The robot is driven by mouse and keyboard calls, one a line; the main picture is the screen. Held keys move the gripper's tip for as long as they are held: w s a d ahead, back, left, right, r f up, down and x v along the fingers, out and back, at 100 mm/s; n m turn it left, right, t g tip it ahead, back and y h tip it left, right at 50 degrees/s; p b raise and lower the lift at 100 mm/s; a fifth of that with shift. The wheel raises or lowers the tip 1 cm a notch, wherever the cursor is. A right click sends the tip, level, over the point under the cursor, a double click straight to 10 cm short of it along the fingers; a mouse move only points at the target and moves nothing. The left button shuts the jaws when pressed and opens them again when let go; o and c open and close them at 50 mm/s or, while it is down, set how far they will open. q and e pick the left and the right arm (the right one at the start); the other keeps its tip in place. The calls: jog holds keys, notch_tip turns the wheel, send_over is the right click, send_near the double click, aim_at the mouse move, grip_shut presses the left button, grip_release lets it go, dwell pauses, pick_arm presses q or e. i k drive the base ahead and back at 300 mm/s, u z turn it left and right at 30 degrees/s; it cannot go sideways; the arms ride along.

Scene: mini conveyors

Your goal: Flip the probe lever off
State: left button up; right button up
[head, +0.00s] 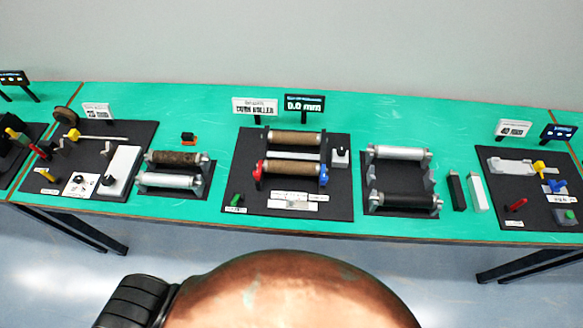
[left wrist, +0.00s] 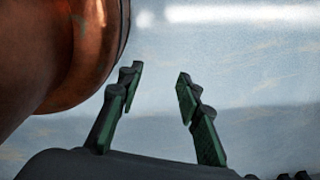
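No label naming a probe lever is readable, so I cannot tell which lever it is. In the head view, the right board (head: 500,218) carries a yellow lever (head: 540,166), a blue lever (head: 556,185) and a red lever (head: 517,204). The left board (head: 132,140) carries a yellow knob (head: 73,135) by a thin rod, a red handle (head: 40,151) and a yellow lever (head: 45,174). My left gripper (left wrist: 160,75) shows in the left wrist view, its green-padded fingers apart with nothing between them. It is away from the boards. My right gripper is not in view.
The green table (head: 370,115) spans the head view. A middle board (head: 240,180) holds brown rollers with red and blue end pieces. Roller stands (head: 172,180) and (head: 400,175) flank it. Black and white blocks (head: 476,190) stand right of them. Small signs line the back.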

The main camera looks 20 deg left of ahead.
aim_at(235, 200)
jog(key=u, duration=0.35)
jog(key=k, duration=0.9)
jog(key=u, duration=0.1)
